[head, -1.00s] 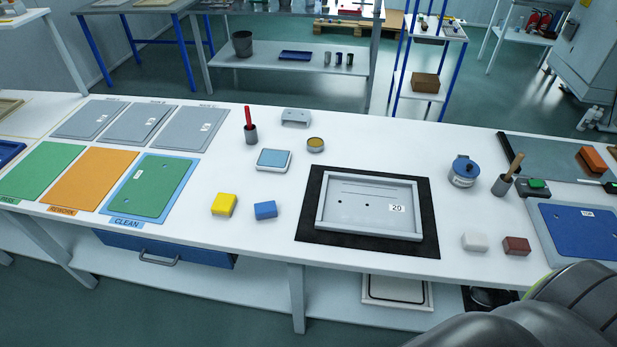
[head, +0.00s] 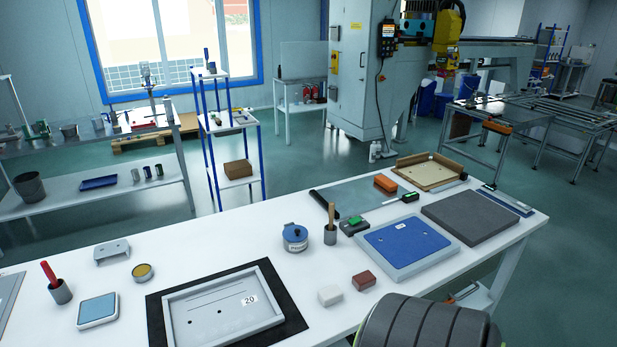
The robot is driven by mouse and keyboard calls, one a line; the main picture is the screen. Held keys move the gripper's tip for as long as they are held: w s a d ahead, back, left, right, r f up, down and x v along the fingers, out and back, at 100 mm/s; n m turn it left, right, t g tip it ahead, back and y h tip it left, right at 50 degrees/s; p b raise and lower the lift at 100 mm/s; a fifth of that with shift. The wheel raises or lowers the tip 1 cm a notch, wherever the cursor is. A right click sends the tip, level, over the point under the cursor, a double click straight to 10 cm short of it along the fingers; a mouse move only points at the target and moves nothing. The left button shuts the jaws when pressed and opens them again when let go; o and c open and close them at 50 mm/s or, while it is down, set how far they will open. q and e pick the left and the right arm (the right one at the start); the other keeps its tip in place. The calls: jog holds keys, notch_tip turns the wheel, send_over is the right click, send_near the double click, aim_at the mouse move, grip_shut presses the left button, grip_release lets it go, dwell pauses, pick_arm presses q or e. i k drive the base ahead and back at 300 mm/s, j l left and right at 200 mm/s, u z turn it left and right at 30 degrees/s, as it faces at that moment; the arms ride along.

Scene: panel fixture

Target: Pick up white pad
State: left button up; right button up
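The white pad (head: 330,295) is a small pale block lying on the white bench near its front edge. It sits just left of a reddish-brown pad (head: 364,280), with a small gap between them. To its left is a grey framed panel (head: 222,309) labelled 20, on a black mat. A dark rounded part of my own body covers the bottom edge, right of the white pad. Neither of my grippers is in view.
Behind the pads stand a blue-lidded pot (head: 295,237) and a grey cup (head: 330,235) holding a wooden handle. A blue panel (head: 410,246) lies to the right, then a dark grey slab (head: 470,217). Bare bench surrounds the white pad's left and back sides.

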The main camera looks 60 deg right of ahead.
aim_at(330, 295)
jog(key=z, duration=2.05)
